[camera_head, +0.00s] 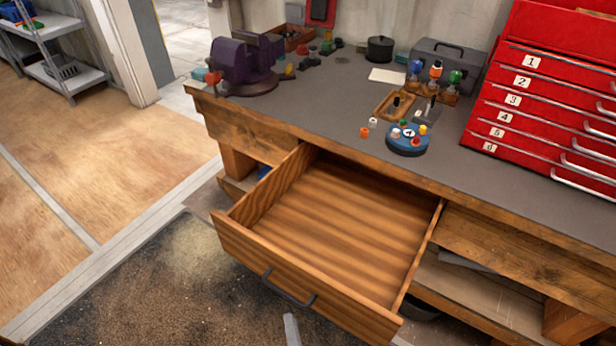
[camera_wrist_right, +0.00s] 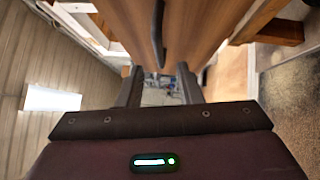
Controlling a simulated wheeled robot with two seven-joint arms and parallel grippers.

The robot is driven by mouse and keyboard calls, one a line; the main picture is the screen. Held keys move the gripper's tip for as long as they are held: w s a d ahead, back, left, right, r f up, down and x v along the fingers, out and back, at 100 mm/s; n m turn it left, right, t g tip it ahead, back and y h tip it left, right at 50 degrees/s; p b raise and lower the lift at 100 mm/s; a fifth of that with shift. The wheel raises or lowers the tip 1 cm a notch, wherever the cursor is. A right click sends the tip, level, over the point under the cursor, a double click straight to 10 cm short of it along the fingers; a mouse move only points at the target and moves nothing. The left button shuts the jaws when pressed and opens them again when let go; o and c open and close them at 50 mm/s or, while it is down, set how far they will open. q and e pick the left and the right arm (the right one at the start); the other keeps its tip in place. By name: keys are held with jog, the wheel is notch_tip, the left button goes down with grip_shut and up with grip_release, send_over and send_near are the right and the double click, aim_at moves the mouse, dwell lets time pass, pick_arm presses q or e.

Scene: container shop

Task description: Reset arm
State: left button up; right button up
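The wooden drawer (camera_head: 340,220) of the workbench is pulled out and empty. Its dark handle (camera_head: 288,290) is on the front panel and also shows at the top of the right wrist view (camera_wrist_right: 158,35). My right gripper (camera_wrist_right: 159,88) is open, its two dark fingers apart with nothing seen between them. In the head view only a grey tip of it (camera_head: 291,328) shows at the bottom edge, just below the handle. It looks close to the handle but not closed on it. My left gripper is in neither view.
The workbench top (camera_head: 320,100) holds a purple vise (camera_head: 243,65), a blue round holder (camera_head: 408,140) with coloured pieces, and a red numbered drawer cabinet (camera_head: 545,100). A metal shelf (camera_head: 50,45) stands far left. The floor left of the drawer is clear.

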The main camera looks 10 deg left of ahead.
jog(key=s+d+f+m+g+h, duration=0.15)
jog(key=d+f+m+g, duration=0.25)
jog(key=d+f, duration=0.55)
jog(key=s+d+f+m+g+h, duration=0.15)
jog(key=d+f+m+g, duration=0.25)
jog(key=f, duration=1)
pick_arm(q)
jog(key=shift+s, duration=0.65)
pick_arm(e)
jog(key=s+d+f+m+g+h, duration=0.1)
jog(key=s+d+f+m+g, duration=0.3)
jog(key=s, duration=0.6)
jog(key=s+d+f+m+g+h, duration=0.2)
jog(key=s+d+f+m+g, duration=0.3)
jog(key=s+d+f+m, duration=0.4)
jog(key=s+d+f, duration=0.1)
jog(key=d+f, duration=0.1)
jog(key=d, duration=0.1)
jog(key=shift+d+g, duration=0.2)
jog(key=shift+g, duration=0.1)
